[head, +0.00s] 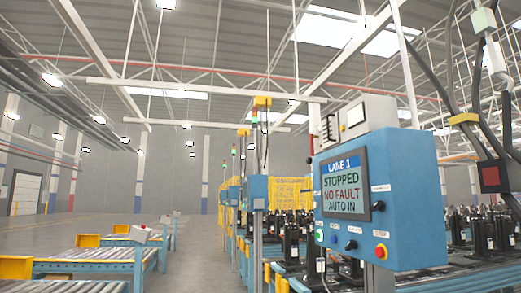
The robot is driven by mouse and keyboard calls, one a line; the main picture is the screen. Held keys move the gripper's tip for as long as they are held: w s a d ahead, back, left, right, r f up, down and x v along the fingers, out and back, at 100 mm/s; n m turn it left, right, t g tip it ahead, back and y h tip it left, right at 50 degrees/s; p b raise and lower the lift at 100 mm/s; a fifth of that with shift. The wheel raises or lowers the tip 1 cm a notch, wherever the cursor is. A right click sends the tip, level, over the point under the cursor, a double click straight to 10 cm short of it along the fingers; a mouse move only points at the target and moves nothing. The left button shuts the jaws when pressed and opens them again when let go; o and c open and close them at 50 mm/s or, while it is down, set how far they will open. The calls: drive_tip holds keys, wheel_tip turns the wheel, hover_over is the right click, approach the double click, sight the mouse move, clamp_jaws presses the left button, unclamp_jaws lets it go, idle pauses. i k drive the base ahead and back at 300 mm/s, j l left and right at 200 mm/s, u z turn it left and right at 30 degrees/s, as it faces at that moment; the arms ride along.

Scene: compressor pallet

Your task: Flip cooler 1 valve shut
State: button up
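I cannot make out a cooler 1 valve in the head view. My gripper is not in view. A blue control box (412,200) stands close on the right. Its screen (343,187) reads "LANE 1 STOPPED NO FAULT AUTO IN". Below the screen are small knobs and buttons, among them a red button on a yellow base (381,252).
Blue-framed roller conveyors (75,286) with yellow end blocks stand at the lower left. Black upright units (290,243) line the lane behind the control box. Dark cables and a black box with a red face (489,176) hang at the right. Grey floor (195,262) between the rows looks clear.

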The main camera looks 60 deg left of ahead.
sight(312, 137)
drive_tip(key=i+j+u, duration=0.15)
drive_tip(key=j+u, duration=0.3)
drive_tip(key=i+j+u, duration=0.25)
drive_tip(key=j+u, duration=0.2)
drive_tip(key=i+j+u, duration=0.3)
drive_tip(key=u, duration=0.15)
drive_tip(key=i+j, duration=0.45)
drive_tip(key=i, duration=0.15)
drive_tip(key=i+j+u, duration=0.15)
drive_tip(key=i+j, duration=0.3)
drive_tip(key=i, duration=0.15)
drive_tip(key=k+l+u, duration=0.1)
drive_tip(key=u, duration=0.35)
drive_tip(key=k+l+u, duration=0.1)
drive_tip(key=u, duration=0.35)
